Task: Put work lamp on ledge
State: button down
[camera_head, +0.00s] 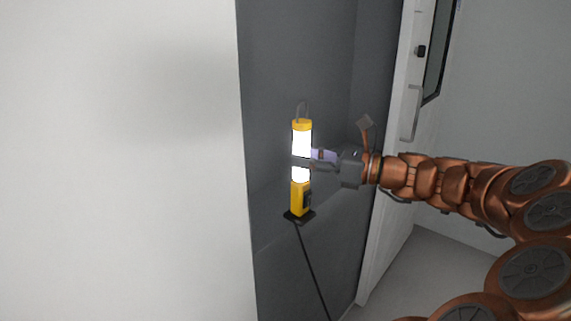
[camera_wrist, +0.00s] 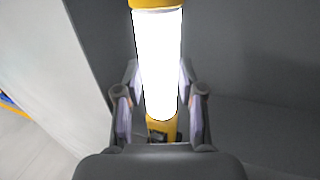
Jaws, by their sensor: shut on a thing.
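The work lamp (camera_head: 301,197) is yellow with a bright white lit tube, a hook on top and a dark square foot. It is upright in front of the dark grey recess in the head view. My gripper (camera_head: 303,160) comes from the right and is shut around the lit tube. In the wrist view the lamp (camera_wrist: 158,60) stands between the two fingers of my gripper (camera_wrist: 160,100). A dark grey ledge (camera_head: 275,225) shows at the bottom of the recess. I cannot tell whether the lamp's foot touches it.
A black cord (camera_head: 313,272) hangs from the lamp's foot. A large white wall (camera_head: 120,160) fills the left of the head view. A white door (camera_head: 397,150) with a handle stands at the right of the recess. Grey floor (camera_head: 415,275) shows lower right.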

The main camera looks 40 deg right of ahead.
jog(key=w+f, duration=0.2)
jog(key=w, duration=0.5)
jog(key=w+d+f, duration=0.1)
jog(key=w+f, duration=0.1)
jog(key=w, duration=0.5)
jog(key=shift+d+f, duration=0.25)
jog(key=shift+f, duration=0.1)
jog(key=shift+f+p, duration=0.15)
jog(key=shift+p, duration=0.15)
jog(key=c, duration=0.7)
grip_release()
jog(key=v, duration=1.2)
